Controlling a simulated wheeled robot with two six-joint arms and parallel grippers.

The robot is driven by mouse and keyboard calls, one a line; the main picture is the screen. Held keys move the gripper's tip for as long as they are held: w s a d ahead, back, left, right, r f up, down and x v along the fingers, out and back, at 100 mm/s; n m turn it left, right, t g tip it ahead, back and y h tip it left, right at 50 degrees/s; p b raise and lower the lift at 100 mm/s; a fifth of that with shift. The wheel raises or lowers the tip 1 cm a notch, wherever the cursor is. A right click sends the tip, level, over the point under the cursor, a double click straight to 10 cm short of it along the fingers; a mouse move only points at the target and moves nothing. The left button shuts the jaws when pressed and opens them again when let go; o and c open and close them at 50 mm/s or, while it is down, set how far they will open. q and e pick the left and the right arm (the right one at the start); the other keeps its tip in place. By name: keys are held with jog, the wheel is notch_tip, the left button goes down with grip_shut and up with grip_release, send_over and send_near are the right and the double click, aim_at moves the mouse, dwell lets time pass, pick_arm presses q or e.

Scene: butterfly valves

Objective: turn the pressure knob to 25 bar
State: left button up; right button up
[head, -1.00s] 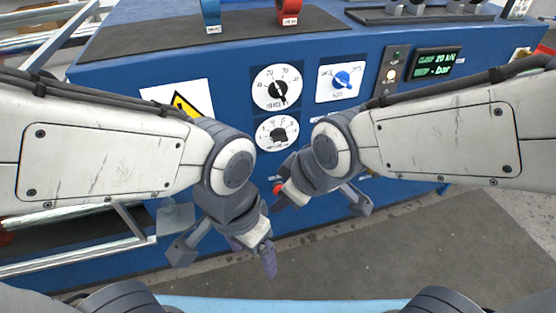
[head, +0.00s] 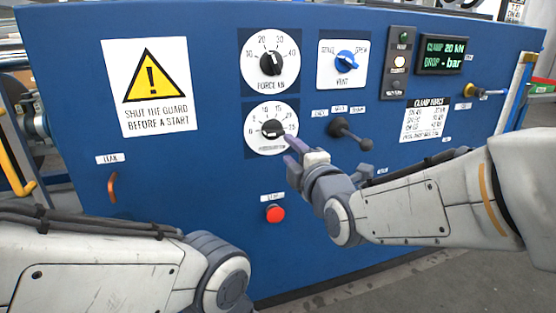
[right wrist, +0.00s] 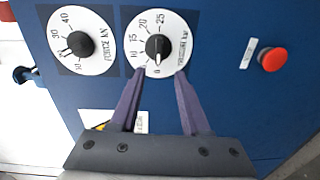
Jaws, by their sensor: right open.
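The pressure knob (head: 272,129) is a black knob on a round white dial, the lower of two dials on the blue panel. Its white pointer is toward the picture's left in the head view, near the 0 end. In the right wrist view the knob (right wrist: 158,47) shows clearly, with its pointer down and 25 at the top. My right gripper (head: 290,151) is open and empty, just right of and below the dial. In the right wrist view its purple fingertips (right wrist: 161,71) are apart near the dial's lower edge, not around the knob. My left gripper is not in view.
The force dial (head: 270,63) is directly above. A blue-knobbed vent switch (head: 346,59) is at upper right. A black lever (head: 347,131) is right of the pressure dial. A red stop button (head: 275,214) is below. The display (head: 443,54) reads clamp 20 kN, drop - bar.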

aim_at(277, 134)
jog(key=b+x, duration=0.2)
jog(key=x, duration=0.8)
jog(key=shift+w+r+b, duration=0.1)
jog(key=shift+w+b, duration=0.25)
jog(key=shift+b, duration=0.05)
jog(key=shift+c, duration=0.3)
grip_shut()
jog(key=shift+d, duration=0.2)
